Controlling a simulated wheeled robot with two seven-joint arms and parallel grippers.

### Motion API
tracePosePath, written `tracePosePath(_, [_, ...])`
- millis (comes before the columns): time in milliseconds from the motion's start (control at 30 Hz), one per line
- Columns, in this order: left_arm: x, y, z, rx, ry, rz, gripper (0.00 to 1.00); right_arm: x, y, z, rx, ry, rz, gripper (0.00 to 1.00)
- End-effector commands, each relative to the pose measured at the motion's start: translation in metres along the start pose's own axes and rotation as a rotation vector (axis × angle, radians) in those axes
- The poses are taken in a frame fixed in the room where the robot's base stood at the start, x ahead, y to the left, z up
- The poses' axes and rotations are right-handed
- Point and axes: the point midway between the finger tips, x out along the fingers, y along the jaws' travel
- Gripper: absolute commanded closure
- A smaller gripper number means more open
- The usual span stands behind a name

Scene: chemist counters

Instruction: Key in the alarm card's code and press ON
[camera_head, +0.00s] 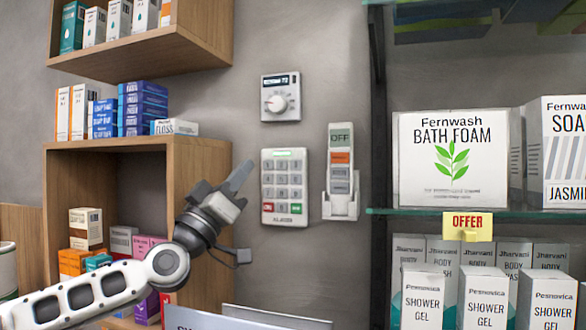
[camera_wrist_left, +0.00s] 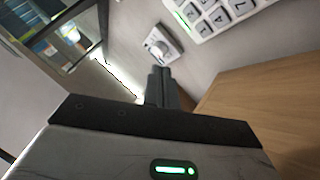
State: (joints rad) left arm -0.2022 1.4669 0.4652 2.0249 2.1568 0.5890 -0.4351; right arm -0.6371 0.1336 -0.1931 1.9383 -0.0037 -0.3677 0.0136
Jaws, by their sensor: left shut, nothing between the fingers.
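The alarm keypad (camera_head: 284,187) is a pale panel on the grey wall with rows of grey keys, a red key at bottom left and a green key at bottom right. Its key labels are too small to read in the head view. Part of the keypad (camera_wrist_left: 215,15) shows at the top right of the left wrist view, with a green lit strip. My left gripper (camera_head: 241,178) is shut and empty, left of the keypad and apart from it. Its closed fingers also show in the wrist view (camera_wrist_left: 161,85). I cannot make out an alarm card. My right gripper is out of view.
A dial unit (camera_head: 281,97) is above the keypad. A handset marked OFF (camera_head: 341,160) sits in a white wall holder to the right. A wooden shelf box (camera_head: 185,155) stands close behind my left arm. Glass shelves (camera_head: 400,212) with boxes are at right.

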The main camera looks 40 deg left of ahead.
Motion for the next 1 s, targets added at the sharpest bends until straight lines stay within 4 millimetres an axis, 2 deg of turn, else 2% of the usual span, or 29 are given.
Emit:
tracePosePath(267, [0.0, 0.0, 0.0, 0.0, 0.0, 0.001, 1.0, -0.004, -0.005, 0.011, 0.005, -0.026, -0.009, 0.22])
tracePosePath(467, [0.003, -0.003, 0.003, 0.006, -0.004, -0.002, 1.0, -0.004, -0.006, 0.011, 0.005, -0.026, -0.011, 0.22])
tracePosePath(700, [0.023, -0.016, 0.02, 0.01, -0.009, 0.005, 1.0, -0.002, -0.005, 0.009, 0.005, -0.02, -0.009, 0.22])
tracePosePath(867, [0.035, -0.03, 0.034, 0.009, -0.005, 0.002, 1.0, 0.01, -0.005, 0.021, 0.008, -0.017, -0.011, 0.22])
tracePosePath(1000, [0.05, -0.038, 0.039, 0.007, -0.004, 0.0, 1.0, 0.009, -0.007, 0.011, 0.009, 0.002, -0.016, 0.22])
